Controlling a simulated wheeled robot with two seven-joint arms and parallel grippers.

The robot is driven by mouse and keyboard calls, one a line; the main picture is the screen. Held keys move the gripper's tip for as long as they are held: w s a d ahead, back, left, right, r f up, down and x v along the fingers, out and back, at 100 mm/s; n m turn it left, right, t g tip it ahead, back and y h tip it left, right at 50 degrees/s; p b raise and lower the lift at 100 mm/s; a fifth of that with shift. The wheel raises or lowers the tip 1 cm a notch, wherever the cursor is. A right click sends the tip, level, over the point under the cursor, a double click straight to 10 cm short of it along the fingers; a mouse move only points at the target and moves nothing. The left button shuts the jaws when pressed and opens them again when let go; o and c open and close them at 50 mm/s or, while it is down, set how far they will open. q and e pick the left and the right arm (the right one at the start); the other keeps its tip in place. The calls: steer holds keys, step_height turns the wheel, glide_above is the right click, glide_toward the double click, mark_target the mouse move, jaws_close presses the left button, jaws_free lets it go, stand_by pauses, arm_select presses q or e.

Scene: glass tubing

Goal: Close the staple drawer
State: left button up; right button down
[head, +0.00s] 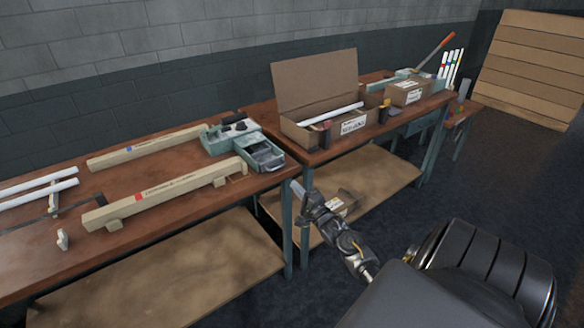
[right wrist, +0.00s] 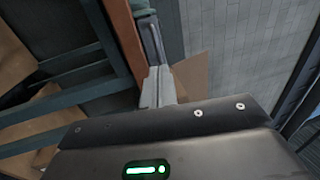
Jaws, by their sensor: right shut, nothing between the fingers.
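The green-grey staple box (head: 222,141) sits at the right end of the left workbench. Its staple drawer (head: 268,160) sticks out toward the bench's front edge, and its hollow inside shows from above. My right gripper (head: 297,187) is shut and empty, just off the bench's front right corner, lower right of the drawer. A gap shows between them in the head view. In the right wrist view the shut fingers (right wrist: 157,82) point up toward the drawer (right wrist: 152,40); whether they touch it cannot be told there. My left gripper is not in view.
Two wooden rails (head: 160,196) and white glass tubes (head: 40,192) lie on the left workbench (head: 150,240). An open cardboard box (head: 292,130) stands on the neighbouring bench. Bench legs (head: 304,235) and a lower shelf (head: 385,180) lie close to my right arm.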

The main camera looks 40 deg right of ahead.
steer(key=v, duration=0.5)
steer(key=shift+s+a+f+b, duration=0.2)
steer(key=shift+s+f+b, duration=0.05)
steer(key=shift+s+b, duration=0.1)
